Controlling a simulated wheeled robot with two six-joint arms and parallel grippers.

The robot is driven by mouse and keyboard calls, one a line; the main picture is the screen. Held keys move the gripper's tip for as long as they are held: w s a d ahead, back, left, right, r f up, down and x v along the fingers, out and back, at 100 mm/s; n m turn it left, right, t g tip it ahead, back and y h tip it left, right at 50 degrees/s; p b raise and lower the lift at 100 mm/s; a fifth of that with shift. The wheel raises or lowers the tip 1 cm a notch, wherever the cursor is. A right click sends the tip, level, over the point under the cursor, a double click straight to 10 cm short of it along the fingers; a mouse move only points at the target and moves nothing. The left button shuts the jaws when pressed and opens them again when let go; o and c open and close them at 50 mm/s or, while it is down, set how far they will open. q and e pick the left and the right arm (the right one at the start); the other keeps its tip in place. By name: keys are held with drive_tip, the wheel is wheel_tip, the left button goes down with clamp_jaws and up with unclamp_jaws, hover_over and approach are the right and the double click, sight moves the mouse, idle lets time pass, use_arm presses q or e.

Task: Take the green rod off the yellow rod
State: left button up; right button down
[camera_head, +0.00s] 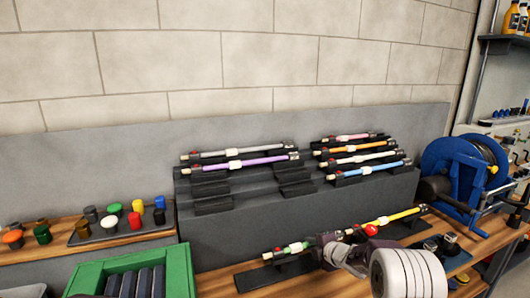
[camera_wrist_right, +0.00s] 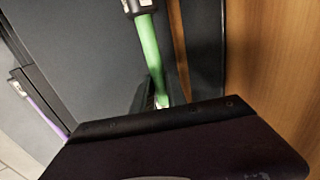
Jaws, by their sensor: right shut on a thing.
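The green rod (camera_head: 309,243) lies low over the front bench in the head view, with a pale collar partway along it. It also shows in the wrist view (camera_wrist_right: 150,50), running down to my gripper. The yellow rod (camera_head: 403,214) lies to its right, roughly in line. My right gripper (camera_head: 328,241) is shut on the green rod, between its visible left part and the yellow rod. The gripper hides the stretch between the two rods, so I cannot tell whether they are joined. My left gripper is not in view.
A dark stepped rack (camera_head: 235,235) behind holds a purple rod (camera_head: 262,160), a blue rod (camera_head: 382,167) and several others. A blue reel (camera_head: 455,180) stands at right. A green crate (camera_head: 180,262) and a tray of colored caps (camera_head: 90,236) are at left.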

drive_tip(key=shift+s+a, duration=0.2)
drive_tip(key=shift+a, duration=0.2)
drive_tip(key=shift+r, duration=0.1)
wheel_tip(320, 180, up, 8)
drive_tip(key=a+p, duration=0.1)
drive_tip(key=p, duration=0.5)
drive_tip(key=shift+s+a, duration=0.25)
